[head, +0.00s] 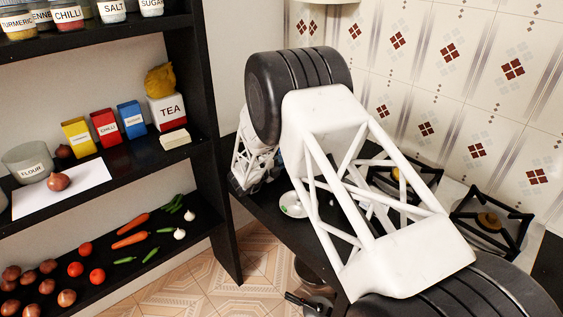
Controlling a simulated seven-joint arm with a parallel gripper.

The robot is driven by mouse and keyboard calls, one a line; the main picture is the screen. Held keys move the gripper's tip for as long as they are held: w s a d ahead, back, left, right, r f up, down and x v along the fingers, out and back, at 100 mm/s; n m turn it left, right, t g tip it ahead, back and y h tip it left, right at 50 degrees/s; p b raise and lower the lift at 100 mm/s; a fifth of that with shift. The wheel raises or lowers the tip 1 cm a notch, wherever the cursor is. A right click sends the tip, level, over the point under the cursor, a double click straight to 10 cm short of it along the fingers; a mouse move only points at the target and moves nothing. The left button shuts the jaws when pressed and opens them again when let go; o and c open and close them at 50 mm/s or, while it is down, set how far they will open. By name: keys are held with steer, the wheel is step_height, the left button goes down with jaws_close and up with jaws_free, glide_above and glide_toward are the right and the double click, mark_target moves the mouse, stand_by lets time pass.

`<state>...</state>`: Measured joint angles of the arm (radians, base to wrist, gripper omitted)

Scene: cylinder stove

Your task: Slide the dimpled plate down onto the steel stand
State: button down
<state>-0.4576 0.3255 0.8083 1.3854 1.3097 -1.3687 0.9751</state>
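I cannot make out the dimpled plate or the steel stand in the head view. My large white lattice arm covers the middle of the picture and hides much of the counter and stove. My gripper cannot be seen; the far part of my arm passes behind the nearer links. A small white dish (292,204) with something green in it sits on the dark counter, just left of my arm.
A stove with black pan supports (492,222) is at the right, partly behind my arm. A dark shelf (165,158) with boxes, jars and vegetables fills the left. A patterned tile wall (450,90) stands behind. Metal vessels (312,270) show low, below the counter. Patterned floor is open between.

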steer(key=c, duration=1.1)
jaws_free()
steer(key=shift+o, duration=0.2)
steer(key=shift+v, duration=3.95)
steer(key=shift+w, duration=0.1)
